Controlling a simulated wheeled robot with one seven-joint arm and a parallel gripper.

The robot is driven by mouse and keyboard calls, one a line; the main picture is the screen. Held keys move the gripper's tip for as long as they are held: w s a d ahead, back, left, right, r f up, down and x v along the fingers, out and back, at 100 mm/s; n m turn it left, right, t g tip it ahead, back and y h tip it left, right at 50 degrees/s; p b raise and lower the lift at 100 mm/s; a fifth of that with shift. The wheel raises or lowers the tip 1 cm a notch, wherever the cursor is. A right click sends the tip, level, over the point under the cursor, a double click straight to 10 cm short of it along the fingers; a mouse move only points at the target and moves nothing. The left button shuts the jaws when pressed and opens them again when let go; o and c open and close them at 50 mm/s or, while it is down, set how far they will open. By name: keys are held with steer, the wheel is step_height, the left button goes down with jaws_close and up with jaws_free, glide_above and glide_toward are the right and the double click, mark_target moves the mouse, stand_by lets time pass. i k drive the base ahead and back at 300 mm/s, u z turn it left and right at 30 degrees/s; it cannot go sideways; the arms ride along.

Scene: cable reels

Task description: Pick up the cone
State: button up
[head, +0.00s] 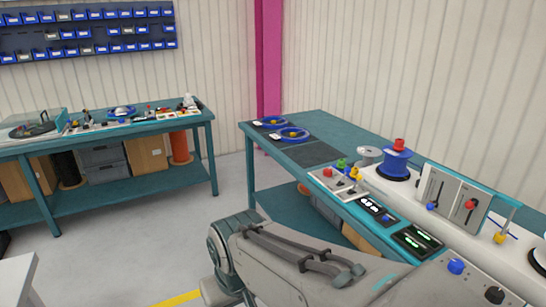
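A small red piece (399,145) with a tapered look sits on top of a blue reel (395,164) on the right workbench; it may be the cone, but I cannot tell for sure. Small green (341,163), red (327,172) and yellow (355,173) knob-like pieces stand on a light panel to its left. My arm crosses the bottom of the head view, in front of the right bench. My gripper is out of view, so what it holds is hidden.
The teal right workbench (318,127) carries two blue reels (292,134) on dark mats, a lever box (452,197) and displays (417,239). Another teal bench (120,189) with tools stands at the left. Grey floor (130,245) lies open between them. A pink column (268,60) stands behind.

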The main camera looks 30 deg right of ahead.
mark_target(355, 171)
steer(key=z, duration=0.1)
steer(key=i, duration=1.6)
steer(key=z, duration=1.05)
steer(key=i, duration=1.05)
steer(key=z, duration=1.55)
steer(key=i, duration=0.6)
steer(key=z, duration=0.45)
